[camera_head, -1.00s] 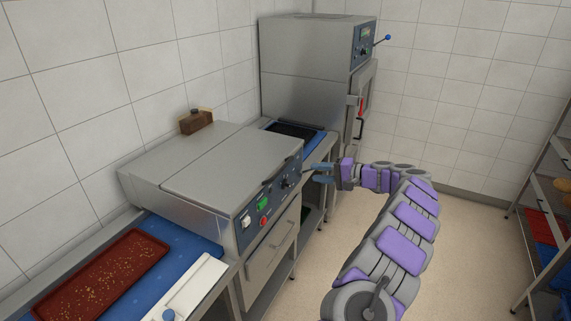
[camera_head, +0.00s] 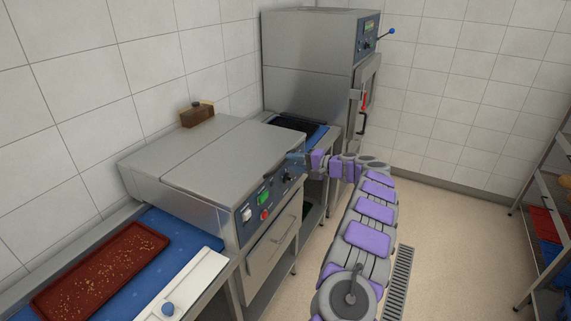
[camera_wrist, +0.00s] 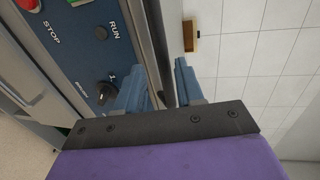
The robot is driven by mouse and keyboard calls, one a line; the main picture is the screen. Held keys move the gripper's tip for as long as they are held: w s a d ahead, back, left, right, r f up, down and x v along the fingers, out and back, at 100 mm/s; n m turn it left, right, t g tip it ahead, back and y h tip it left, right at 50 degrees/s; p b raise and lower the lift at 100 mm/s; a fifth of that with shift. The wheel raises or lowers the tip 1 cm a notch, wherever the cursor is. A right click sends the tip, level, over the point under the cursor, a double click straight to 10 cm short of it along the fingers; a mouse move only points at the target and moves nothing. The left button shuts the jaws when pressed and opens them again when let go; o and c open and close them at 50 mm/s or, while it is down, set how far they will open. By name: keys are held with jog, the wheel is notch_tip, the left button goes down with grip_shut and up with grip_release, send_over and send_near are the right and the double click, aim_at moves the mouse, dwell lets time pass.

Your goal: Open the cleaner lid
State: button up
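The cleaner is a stainless steel machine on the left, with its lid (camera_head: 205,152) lying flat and closed on top. Its dark control panel (camera_head: 252,214) on the front has a green switch, a red button and knobs. My gripper (camera_head: 296,160) is at the front edge of the lid, near its far right corner. In the wrist view, my gripper (camera_wrist: 163,82) has its two blue fingers apart, one on each side of the lid's front edge (camera_wrist: 161,45). Whether either finger touches the edge is unclear. The RUN and STOP panel lies beside the left finger.
A wooden block or brush (camera_head: 197,117) stands behind the lid by the wall. A red tray (camera_head: 85,285) with crumbs lies on the blue belt (camera_head: 180,232) at left. A tall steel oven (camera_head: 305,70) stands behind. A rack (camera_head: 545,200) is at right; the floor between is clear.

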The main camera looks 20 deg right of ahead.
aim_at(285, 162)
jog(key=x, duration=0.4)
jog(key=shift+s+a+r, duration=0.15)
jog(key=shift+a+r, duration=0.05)
jog(key=shift+a, duration=0.05)
jog(key=shift+d, duration=0.15)
jog(key=shift+c, duration=0.3)
jog(key=shift+c, duration=0.8)
jog(key=shift+f, duration=0.1)
grip_shut()
